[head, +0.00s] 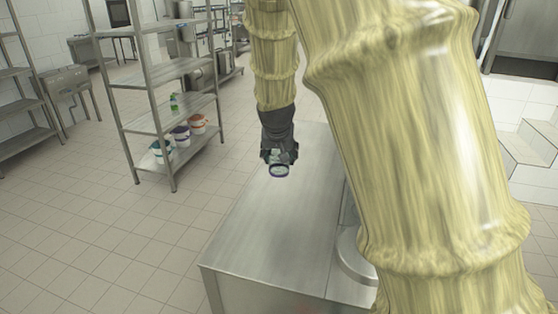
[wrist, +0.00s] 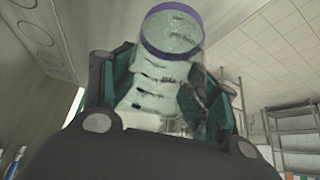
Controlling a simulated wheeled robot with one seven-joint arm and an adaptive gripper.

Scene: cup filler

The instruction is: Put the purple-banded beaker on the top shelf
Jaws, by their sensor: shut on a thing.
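The purple-banded beaker (wrist: 172,30) is clear, with a purple band round its rim. My gripper (wrist: 165,95) is shut on it, with one dark finger on each side of the glass in the wrist view. In the head view my gripper (head: 278,154) hangs over the far part of a steel counter, and the beaker's dark band (head: 280,171) shows just below it. The gap between beaker and counter cannot be judged. A steel shelf rack (head: 165,70) with several levels stands to the left, apart from the gripper. Its upper end is cut off by the frame.
The steel counter (head: 265,225) has a clear top left of my large yellowish arm, which hides much of the right side. Tiled floor (head: 110,220) between rack and counter is clear.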

